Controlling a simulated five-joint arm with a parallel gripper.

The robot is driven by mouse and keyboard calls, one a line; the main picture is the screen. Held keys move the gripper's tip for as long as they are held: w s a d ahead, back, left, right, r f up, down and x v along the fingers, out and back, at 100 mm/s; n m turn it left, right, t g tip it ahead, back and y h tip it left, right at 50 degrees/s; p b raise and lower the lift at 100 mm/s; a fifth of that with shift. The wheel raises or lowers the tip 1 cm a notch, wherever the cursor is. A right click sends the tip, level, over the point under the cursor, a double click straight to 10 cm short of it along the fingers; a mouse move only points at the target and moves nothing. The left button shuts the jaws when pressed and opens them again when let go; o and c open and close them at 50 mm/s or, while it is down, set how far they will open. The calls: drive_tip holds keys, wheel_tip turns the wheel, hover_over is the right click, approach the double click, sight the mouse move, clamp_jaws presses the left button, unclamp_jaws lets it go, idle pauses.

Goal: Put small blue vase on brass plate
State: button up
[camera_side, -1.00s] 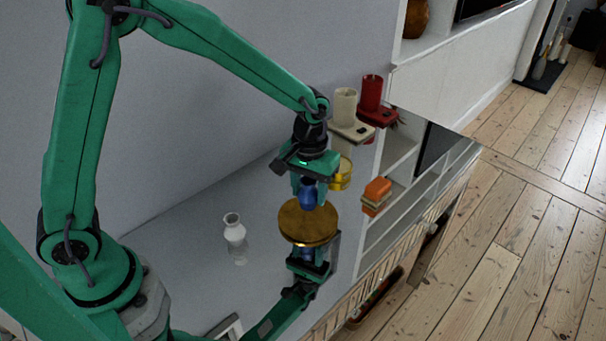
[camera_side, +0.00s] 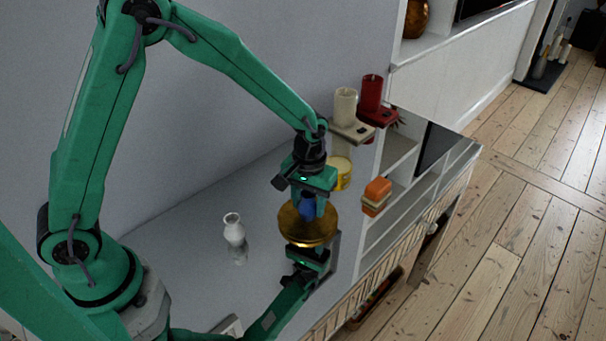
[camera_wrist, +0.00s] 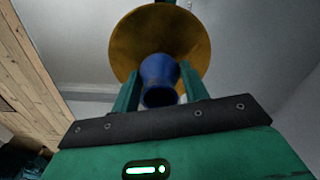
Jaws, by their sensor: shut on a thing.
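The small blue vase (camera_side: 307,207) is between the fingers of my gripper (camera_side: 306,210), which is shut on it. In the wrist view the blue vase (camera_wrist: 158,80) sits between the two green fingers (camera_wrist: 160,92), in front of the brass plate (camera_wrist: 125,45). In the side view the brass plate (camera_side: 308,235) is a round golden disc right below and behind the vase. The vase is over the plate, low down; whether its base touches the plate is hidden by the fingers.
A white vase (camera_side: 234,229) stands on the glossy surface to the left. Behind are a cream candle (camera_side: 345,106), a red candle (camera_side: 371,93), a yellow tin (camera_side: 342,174) and an orange stacked item (camera_side: 377,194). The surface's edge drops to the floorboards at right.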

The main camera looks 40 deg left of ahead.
sight(308, 193)
drive_tip(key=shift+f, duration=0.1)
drive_tip(key=o, duration=1)
drive_tip(key=shift+o, duration=0.2)
wheel_tip(308, 193, up, 12)
drive_tip(key=shift+r, duration=0.1)
idle(0.5)
